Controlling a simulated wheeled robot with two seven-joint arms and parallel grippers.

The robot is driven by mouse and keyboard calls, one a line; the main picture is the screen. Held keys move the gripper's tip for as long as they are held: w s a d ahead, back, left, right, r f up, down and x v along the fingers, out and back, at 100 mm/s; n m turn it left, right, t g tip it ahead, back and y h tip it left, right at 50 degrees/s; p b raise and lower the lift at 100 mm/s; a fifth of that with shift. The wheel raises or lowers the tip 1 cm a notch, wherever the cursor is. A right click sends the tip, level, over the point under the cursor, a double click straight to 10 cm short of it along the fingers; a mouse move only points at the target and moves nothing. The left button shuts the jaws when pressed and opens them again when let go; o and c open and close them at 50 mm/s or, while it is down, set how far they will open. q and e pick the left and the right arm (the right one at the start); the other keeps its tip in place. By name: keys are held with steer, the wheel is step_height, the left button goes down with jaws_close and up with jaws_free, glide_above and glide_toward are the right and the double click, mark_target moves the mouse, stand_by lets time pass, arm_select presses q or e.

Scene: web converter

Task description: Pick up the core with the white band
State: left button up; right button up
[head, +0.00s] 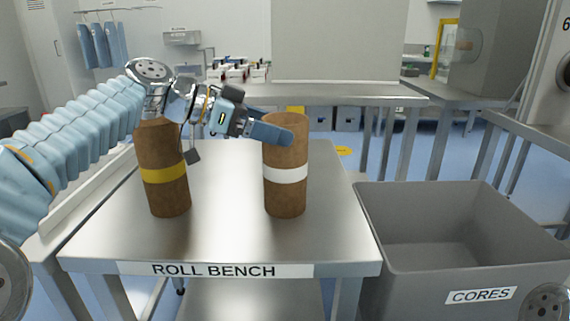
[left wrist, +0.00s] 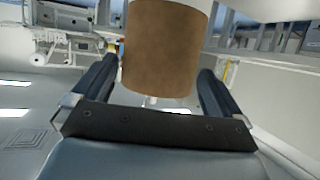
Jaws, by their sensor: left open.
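The core with the white band (head: 285,190) stands upright on the roll bench (head: 225,235), right of the middle. It is a brown cylinder. My left gripper (head: 275,133) is open at the core's upper part, above the white band. In the left wrist view the core (left wrist: 163,50) is between the two open fingers (left wrist: 155,85), with a gap visible on the right side. My right gripper is out of view.
A grey bin labelled CORES (head: 480,275) stands right of the bench, and its visible inside looks empty. The bench surface between and in front of the cores is clear. Another metal table (head: 350,94) stands behind.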

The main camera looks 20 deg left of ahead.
arm_select(q)
steer(key=x, duration=0.3)
steer(key=shift+w+d, duration=0.1)
steer(key=shift+d, duration=0.1)
steer(key=c, duration=1.1)
